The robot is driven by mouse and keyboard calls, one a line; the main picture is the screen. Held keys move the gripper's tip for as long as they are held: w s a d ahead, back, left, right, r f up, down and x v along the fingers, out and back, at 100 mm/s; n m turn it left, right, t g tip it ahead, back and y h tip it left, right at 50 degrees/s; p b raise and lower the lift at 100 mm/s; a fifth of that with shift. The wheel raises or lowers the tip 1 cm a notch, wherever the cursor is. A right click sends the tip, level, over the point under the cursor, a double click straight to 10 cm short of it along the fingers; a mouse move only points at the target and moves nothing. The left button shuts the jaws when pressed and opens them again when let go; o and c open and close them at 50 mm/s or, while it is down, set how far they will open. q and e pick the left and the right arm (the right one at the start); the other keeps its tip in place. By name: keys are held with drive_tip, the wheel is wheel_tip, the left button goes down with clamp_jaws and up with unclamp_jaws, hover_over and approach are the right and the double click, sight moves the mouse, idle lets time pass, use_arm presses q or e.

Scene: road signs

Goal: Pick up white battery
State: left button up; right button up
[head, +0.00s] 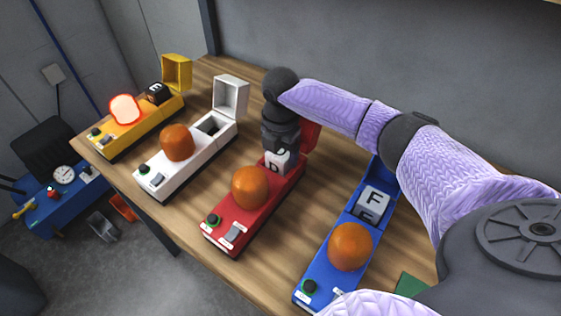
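A white battery marked D (277,160) sits in the open compartment of the red sign box (250,210). My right gripper (281,148) points down from above, right at this battery and partly covering it; its fingers are too hidden to tell open from shut. Another white battery, marked F (371,204), lies in the open compartment of the blue sign box (323,275). My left gripper is not in view.
The white sign box (190,157) has its lid up and an empty-looking compartment. The yellow sign box (136,128) has a lit lamp (124,108) and a dark battery marked E (157,94). Unlit orange lamps stand on the other boxes. Bare wooden table (305,225) lies between them.

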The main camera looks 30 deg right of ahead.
clamp_jaws()
drive_tip(key=shift+r, duration=0.1)
wheel_tip(320, 180, up, 9)
drive_tip(key=p, duration=0.2)
drive_tip(key=shift+p, duration=0.3)
drive_tip(key=shift+r, duration=0.45)
